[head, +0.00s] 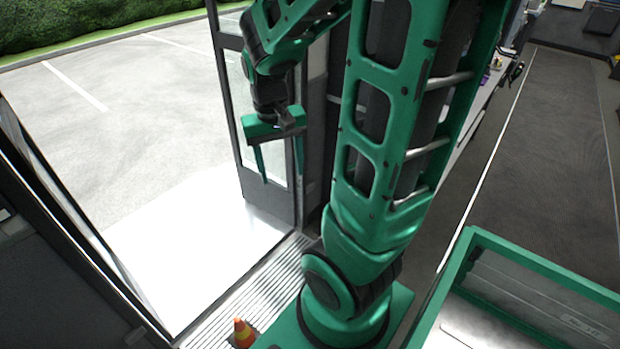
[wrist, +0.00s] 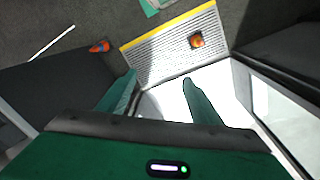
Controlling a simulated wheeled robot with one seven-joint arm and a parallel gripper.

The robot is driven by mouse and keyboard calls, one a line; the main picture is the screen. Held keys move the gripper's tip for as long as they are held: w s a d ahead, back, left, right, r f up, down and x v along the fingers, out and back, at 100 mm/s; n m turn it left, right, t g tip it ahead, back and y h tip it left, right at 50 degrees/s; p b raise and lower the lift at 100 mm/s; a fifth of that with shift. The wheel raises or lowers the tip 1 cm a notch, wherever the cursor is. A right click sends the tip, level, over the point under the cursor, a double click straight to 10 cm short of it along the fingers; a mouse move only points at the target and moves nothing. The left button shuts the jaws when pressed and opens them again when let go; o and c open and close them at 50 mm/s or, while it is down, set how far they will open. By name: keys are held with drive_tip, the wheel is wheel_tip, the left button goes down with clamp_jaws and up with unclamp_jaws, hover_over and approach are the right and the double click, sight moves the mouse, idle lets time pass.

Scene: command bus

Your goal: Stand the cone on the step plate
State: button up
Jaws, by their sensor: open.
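An orange cone with a yellow band (head: 243,333) stands upright at the bottom edge of the head view, beside my base. In the wrist view the cone (wrist: 197,40) shows from above as an orange patch on a dark square, on the step plate. The step plate is a ribbed pale metal strip (head: 276,271) across the doorway; in the wrist view the plate (wrist: 160,60) has a yellow edge. My gripper (head: 283,179) hangs high by the doorway, open and empty, fingers down. Its fingers (wrist: 160,77) are apart, well away from the cone.
A small orange-red object (wrist: 99,46) lies on the dark floor left of the plate; I cannot tell what it is. A door panel (head: 266,195) stands close to my gripper. A green-rimmed bin (head: 540,263) is at right. Bright ground (head: 190,245) lies outside.

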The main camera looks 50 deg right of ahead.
drive_tip(key=s+a+r+y, duration=0.1)
drive_tip(key=s+r, duration=0.3)
drive_tip(key=s, duration=0.7)
drive_tip(key=shift+s+a, duration=0.3)
drive_tip(key=shift+a, duration=0.3)
drive_tip(key=shift+r, duration=0.1)
